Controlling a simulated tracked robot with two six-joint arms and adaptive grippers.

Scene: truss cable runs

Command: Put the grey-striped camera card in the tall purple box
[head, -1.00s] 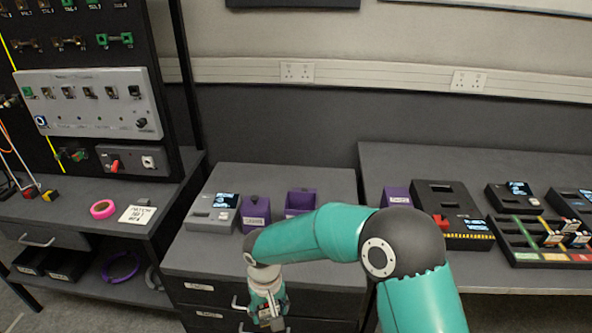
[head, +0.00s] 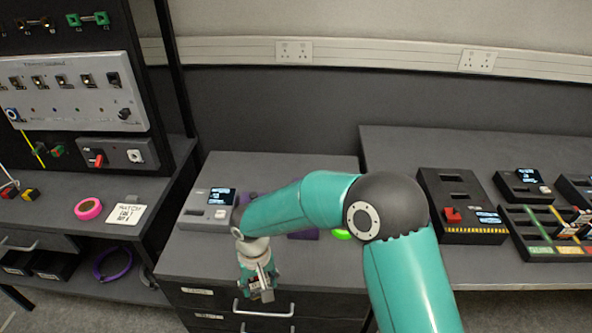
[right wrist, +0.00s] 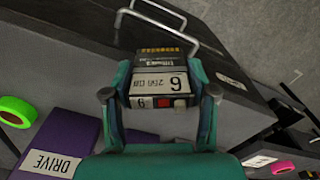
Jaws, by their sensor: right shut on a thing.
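My right gripper (head: 258,290) hangs in front of the drawer cabinet in the head view, below its top's front edge. In the right wrist view the gripper (right wrist: 160,92) is shut on a dark card (right wrist: 160,58) with pale label bands, a "6" and a small red square. I cannot tell whether a grey stripe is on it. A purple box (right wrist: 62,148) labelled "DRIVE" is at the lower left of the wrist view, apart from the card. In the head view my right arm hides most of the purple boxes; a purple part (head: 246,198) shows behind it. My left gripper is out of view.
A grey device (head: 208,210) with a screen stands on the cabinet top (head: 200,250). A green ring (head: 341,234) lies beside my arm. Black devices (head: 460,205) fill the right table. A pink tape roll (head: 88,208) and a white note (head: 127,214) are on the left bench.

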